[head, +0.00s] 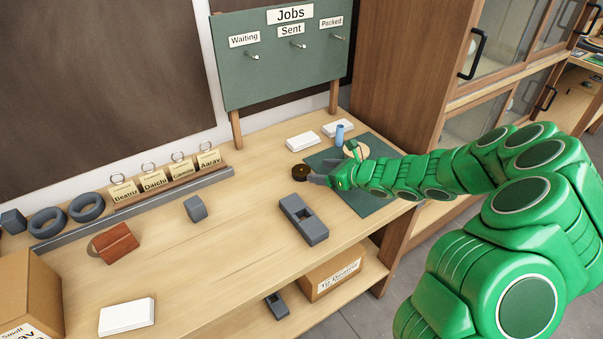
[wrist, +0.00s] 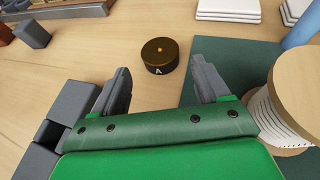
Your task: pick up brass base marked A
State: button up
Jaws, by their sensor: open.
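The brass base marked A (wrist: 160,56) is a short dark brown-gold disc with a white A on its side. It stands upright on the wooden bench, beside the edge of the green mat. In the head view the base (head: 301,173) is just left of my fingertips. My gripper (wrist: 163,80) is open and empty. Its two grey fingers point towards the base, which lies a little beyond the tips and between their lines. In the head view my gripper (head: 316,179) is low over the bench, seen from the side.
A wooden spool (wrist: 296,90) stands right of my gripper on the green mat (wrist: 228,66), near a blue cylinder (head: 340,134). White stacks (head: 301,141) lie behind. A grey slotted block (head: 303,219) is on the near left side. The bench left of the base is clear.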

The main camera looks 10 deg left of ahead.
aim_at(304, 171)
jog(key=shift+x, duration=1.25)
jog(key=a+f, duration=0.2)
jog(key=shift+w+a, duration=0.25)
jog(key=shift+w, duration=0.15)
jog(key=shift+x, duration=1.05)
jog(key=shift+w+r, duration=0.1)
jog(key=shift+c, duration=0.2)
jog(key=c, duration=1)
jog(key=shift+r, duration=0.1)
jog(key=shift+c, duration=0.2)
